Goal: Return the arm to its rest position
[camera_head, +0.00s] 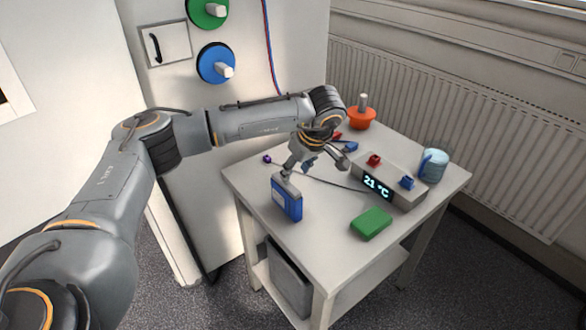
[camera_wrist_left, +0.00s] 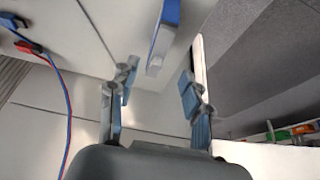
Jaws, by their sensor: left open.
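My left gripper (camera_head: 317,163) is above the white table (camera_head: 250,182), with its fingers spread and nothing between them. A blue box-shaped battery (camera_head: 287,199) stands upright near the table's left front edge, just below the gripper in the head view. In the left wrist view the battery (camera_wrist_left: 165,35) shows beyond the open fingertips (camera_wrist_left: 158,88), apart from them. My left arm reaches in from the left over the table. My right gripper is not in view.
A grey device (camera_head: 405,190) showing 21 °C, a green block (camera_head: 371,223), an orange holder (camera_head: 361,118) and a light-blue cup (camera_head: 434,164) stand on the table. Behind are a white cabinet (camera_head: 290,50) with round knobs and a radiator (camera_head: 440,110). Red and blue cables (camera_wrist_left: 67,100) run nearby.

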